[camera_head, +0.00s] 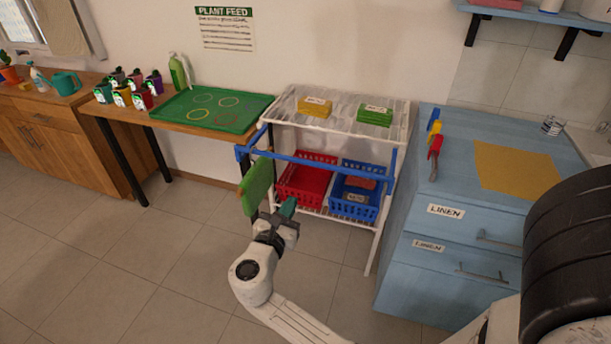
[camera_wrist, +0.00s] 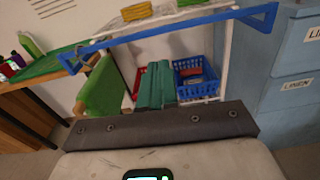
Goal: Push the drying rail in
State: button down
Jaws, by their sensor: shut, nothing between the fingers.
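The blue drying rail (camera_head: 325,163) stands out in front of the white rack (camera_head: 384,213), with a side arm at each end running back toward it. In the wrist view the rail (camera_wrist: 180,29) crosses the upper part of the picture. A green cloth (camera_head: 257,187) hangs at the rail's left end; it also shows in the wrist view (camera_wrist: 101,90). My gripper (camera_head: 289,206), with teal fingers, is shut and empty. It is below the rail, right of the cloth, and apart from the rail. In the wrist view the fingers (camera_wrist: 156,84) lie together, pointing toward the baskets.
A red basket (camera_head: 300,190) and a blue basket (camera_head: 349,205) stand on the rack's lower shelf. Yellow and green bundles lie on top. A blue linen cabinet (camera_head: 408,261) stands close on the right. A table with a green tray (camera_head: 245,123) is on the left. The floor in front is clear.

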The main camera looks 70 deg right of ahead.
jog(key=p, duration=0.1)
send_near(309, 163)
jog(key=d, duration=0.7)
jog(key=shift+w+f, duration=0.1)
jog(key=shift+w, duration=0.05)
jog(key=shift+d, duration=0.1)
